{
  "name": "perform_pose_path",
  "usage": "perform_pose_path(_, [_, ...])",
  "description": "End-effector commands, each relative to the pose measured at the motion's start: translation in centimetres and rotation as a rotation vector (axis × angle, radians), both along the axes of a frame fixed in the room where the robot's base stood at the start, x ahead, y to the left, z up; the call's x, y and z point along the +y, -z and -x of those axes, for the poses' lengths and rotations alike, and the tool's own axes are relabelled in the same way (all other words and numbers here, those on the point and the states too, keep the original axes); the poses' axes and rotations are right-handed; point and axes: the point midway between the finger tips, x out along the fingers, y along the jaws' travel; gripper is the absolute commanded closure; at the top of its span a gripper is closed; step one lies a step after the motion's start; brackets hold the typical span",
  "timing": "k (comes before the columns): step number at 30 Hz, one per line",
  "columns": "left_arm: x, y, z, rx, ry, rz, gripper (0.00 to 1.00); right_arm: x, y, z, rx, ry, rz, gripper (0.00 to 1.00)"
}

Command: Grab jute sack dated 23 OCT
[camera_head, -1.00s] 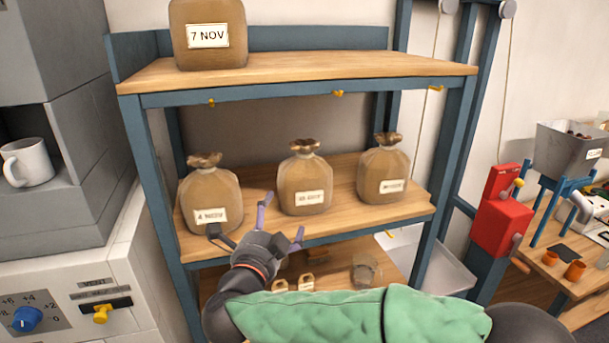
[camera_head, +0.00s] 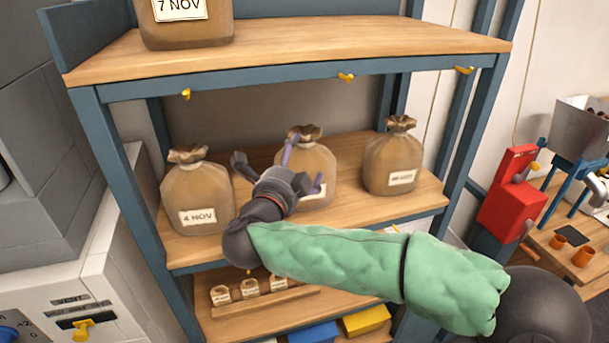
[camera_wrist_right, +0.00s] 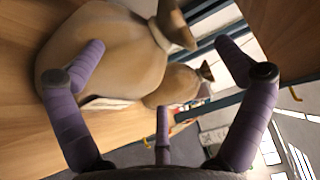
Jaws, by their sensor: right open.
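The middle jute sack (camera_head: 318,163) stands upright with a tied top on the middle shelf. Its label is now mostly hidden behind my gripper; earlier it looked like an OCT date, with the day too blurred to be sure. My right gripper (camera_head: 284,163) is open in front of this sack, its purple fingers spread. In the right wrist view a sack (camera_wrist_right: 120,48) fills the upper left, close to the open fingers (camera_wrist_right: 165,75), with no grip on it visible. My left gripper is out of view.
A 4 NOV sack (camera_head: 197,195) stands left and another sack (camera_head: 392,162), label unreadable, stands right on the same shelf. A 7 NOV sack (camera_head: 187,28) sits on the upper shelf (camera_head: 300,52), whose edge overhangs. Small labelled items (camera_head: 250,290) lie below.

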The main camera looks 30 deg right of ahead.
Motion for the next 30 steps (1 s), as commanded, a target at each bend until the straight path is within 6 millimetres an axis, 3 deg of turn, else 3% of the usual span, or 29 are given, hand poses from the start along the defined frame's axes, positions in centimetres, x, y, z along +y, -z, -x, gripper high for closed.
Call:
perform_pose_path(14, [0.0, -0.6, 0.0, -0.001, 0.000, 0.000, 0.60, -3.6, -0.1, -3.6, 0.001, 0.003, 0.001, 0.00])
perform_pose_path(23, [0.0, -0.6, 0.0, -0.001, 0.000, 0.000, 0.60, -3.8, -0.1, -3.9, -0.001, -0.001, 0.001, 0.00])
perform_pose_path(30, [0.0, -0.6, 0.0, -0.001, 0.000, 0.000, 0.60, -3.8, -0.1, -3.9, 0.001, -0.001, 0.001, 0.65])
